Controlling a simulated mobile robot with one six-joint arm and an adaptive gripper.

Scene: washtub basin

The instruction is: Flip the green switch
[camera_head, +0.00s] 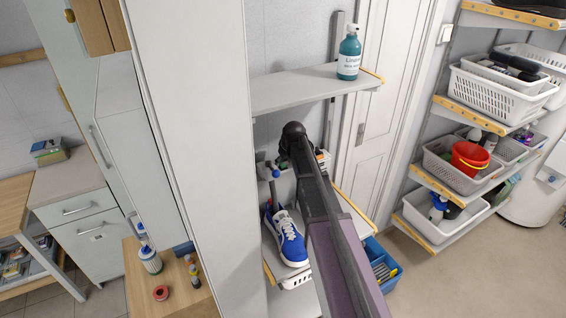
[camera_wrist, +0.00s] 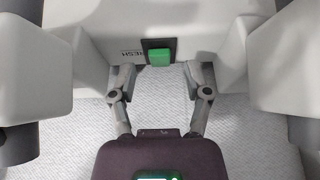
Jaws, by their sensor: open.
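The green switch (camera_wrist: 159,57) shows in the wrist view as a small green block in a dark square frame, set in a pale grey housing (camera_wrist: 105,45). Dark lettering sits beside it on the left. My gripper (camera_wrist: 160,78) is open and empty, with one finger on each side of the switch and the switch just beyond the gap between them. I cannot tell whether the fingers touch the housing. In the head view my arm reaches into the shelf and hides the gripper. The switch cannot be made out there.
A blue shoe (camera_head: 289,240) stands on the lower shelf left of my arm. A teal bottle (camera_head: 349,55) stands on the upper shelf (camera_head: 300,90). A tall white cabinet panel (camera_head: 200,150) rises on the left. A blue crate (camera_head: 378,262) is low on the right, with open floor beyond.

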